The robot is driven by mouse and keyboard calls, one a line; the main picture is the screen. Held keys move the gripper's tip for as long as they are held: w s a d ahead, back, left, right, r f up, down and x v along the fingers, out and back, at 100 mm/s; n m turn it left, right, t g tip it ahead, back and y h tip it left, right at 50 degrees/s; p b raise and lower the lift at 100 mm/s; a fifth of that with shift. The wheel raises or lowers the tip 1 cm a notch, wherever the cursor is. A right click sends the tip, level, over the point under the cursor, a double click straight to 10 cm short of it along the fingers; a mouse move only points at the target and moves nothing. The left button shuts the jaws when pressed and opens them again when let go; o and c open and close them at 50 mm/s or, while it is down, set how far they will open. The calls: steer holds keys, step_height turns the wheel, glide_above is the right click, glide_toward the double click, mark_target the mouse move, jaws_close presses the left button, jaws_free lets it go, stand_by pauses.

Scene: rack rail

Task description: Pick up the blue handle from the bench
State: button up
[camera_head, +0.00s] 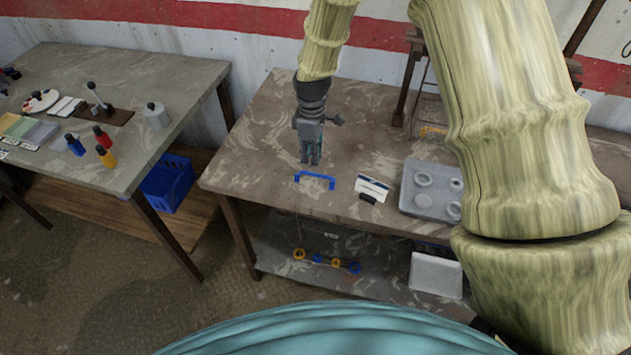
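The blue handle (315,180) is a small bar with short bent ends. It lies on the bench (262,150) near its front edge. My gripper (311,160) points down above the bench and shows just behind the handle in the picture. A narrow space between the fingers is hard to make out, and I cannot tell how far apart they are. The handle shows in full, and nothing is seen gripped. The exact height of the fingertips above the bench cannot be told.
A white-and-blue card (371,188) and a small black block (368,198) sit right of the handle. A grey tray (418,205) with several round parts is further right. A lower shelf (285,240) holds coloured rings. Another table (150,75) stands left. The bench's left part is clear.

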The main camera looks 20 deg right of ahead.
mark_target(311, 172)
steer(key=shift+s+f+b, duration=0.2)
steer(key=shift+f+b, duration=0.1)
steer(key=shift+f, duration=0.1)
step_height(311, 172, down, 5)
steer(key=b, duration=0.3)
steer(key=shift+s+r, duration=0.1)
steer(key=shift+r, duration=0.05)
jaws_close()
